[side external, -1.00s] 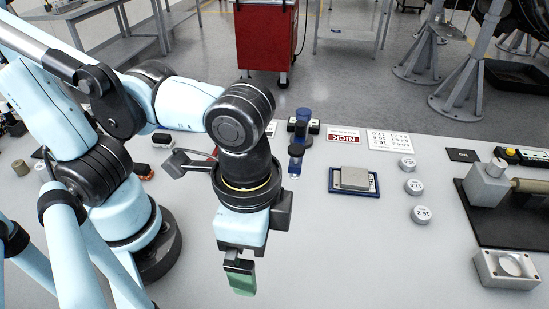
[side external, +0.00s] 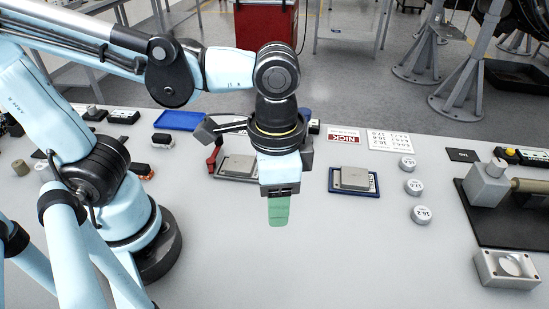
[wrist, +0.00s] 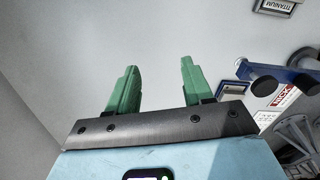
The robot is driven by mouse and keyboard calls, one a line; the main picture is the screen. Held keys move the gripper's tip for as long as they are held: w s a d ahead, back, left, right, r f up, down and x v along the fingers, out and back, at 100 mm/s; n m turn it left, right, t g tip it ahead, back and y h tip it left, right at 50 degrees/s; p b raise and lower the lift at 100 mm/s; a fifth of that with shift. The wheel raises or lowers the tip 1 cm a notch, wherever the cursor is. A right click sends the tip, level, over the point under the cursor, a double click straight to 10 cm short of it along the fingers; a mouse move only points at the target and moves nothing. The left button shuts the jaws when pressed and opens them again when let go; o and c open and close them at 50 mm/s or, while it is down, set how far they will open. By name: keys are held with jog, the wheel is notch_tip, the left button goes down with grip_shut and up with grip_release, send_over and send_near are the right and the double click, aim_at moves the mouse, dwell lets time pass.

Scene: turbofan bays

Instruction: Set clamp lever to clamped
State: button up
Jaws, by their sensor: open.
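My gripper (side external: 279,210) hangs over the grey table in the side external view, pointing down and empty. In the wrist view its two green fingers (wrist: 158,67) stand apart with nothing between them. No part is clearly recognisable as the clamp lever. A blue fixture with dark round knobs (wrist: 287,76) shows at the right of the wrist view. In the side external view my wrist hides most of it.
A grey block on a plate (side external: 237,167) lies left of my wrist; another grey block (side external: 355,178) lies on a blue-edged plate to the right. Several round weights (side external: 414,187) and a dark-based fixture (side external: 487,185) stand farther right.

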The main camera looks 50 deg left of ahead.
jog(key=w+a+n, duration=0.2)
jog(key=w+a, duration=0.3)
jog(key=a, duration=0.1)
jog(key=r+n, duration=0.1)
jog(key=n, duration=0.7)
send_over(215, 152)
jog(key=w+a, duration=0.3)
jog(key=f, duration=1.1)
jog(key=shift+s+d+f, duration=0.15)
jog(key=shift+s+d, duration=0.1)
grip_shut()
